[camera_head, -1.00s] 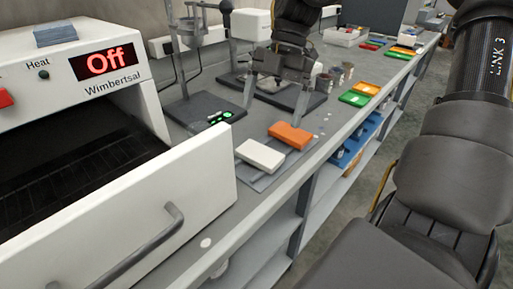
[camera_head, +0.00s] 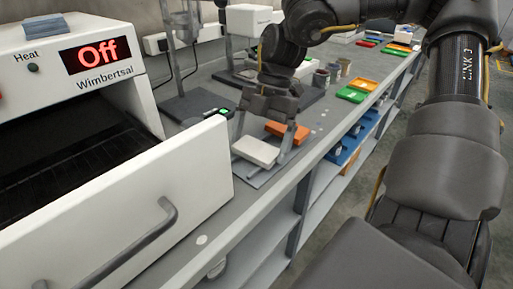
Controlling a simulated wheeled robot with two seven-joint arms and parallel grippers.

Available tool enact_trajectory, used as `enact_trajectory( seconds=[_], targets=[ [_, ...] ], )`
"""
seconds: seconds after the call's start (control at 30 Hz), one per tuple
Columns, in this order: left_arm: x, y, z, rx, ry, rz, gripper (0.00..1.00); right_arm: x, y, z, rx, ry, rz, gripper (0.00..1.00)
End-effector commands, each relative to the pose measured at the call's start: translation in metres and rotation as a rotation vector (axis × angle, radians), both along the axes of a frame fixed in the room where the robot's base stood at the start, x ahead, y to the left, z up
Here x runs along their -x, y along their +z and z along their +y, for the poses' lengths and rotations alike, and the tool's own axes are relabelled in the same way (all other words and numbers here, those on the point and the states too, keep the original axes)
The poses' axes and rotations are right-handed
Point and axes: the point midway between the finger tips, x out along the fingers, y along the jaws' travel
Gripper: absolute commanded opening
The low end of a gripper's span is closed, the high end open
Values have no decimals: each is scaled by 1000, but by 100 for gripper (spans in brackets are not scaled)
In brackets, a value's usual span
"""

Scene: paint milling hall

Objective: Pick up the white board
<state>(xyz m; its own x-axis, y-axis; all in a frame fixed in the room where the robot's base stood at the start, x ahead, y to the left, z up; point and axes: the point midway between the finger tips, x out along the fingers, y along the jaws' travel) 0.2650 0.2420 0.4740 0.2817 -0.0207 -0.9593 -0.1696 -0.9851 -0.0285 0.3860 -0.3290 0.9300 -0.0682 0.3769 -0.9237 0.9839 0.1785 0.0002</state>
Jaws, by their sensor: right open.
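The white board (camera_head: 255,151) is a small flat white block lying on a grey mat (camera_head: 259,179) on the bench. An orange block (camera_head: 283,130) lies just behind it, partly hidden by my gripper. My right gripper (camera_head: 262,148) is open and points down. One finger shows by the board's far left edge, the other at its right end. I cannot tell whether the fingers touch the board. My left gripper is not in view.
Green and orange trays (camera_head: 352,94) and small cups lie farther along the bench.

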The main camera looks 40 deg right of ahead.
Motion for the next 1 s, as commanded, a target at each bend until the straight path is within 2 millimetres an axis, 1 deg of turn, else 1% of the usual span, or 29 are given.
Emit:
enact_trajectory(
  seconds=[0.1,0.13,0.37,0.6,0.73,0.87,0.97,1.0],
  targets=[
    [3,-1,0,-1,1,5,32,0,0,0,0,0,0,100],
    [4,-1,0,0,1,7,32,0,0,0,0,0,0,97],
    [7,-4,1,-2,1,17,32,0,1,0,0,0,0,68],
    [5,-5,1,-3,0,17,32,0,1,0,0,0,0,67],
    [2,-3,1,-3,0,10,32,0,8,0,1,0,-1,67],
    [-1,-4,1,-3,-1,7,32,-1,23,0,1,-1,-3,67],
    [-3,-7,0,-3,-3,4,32,-1,42,0,2,-1,-5,67],
    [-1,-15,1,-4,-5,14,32,-1,51,0,2,-1,-5,67]
  ],
)
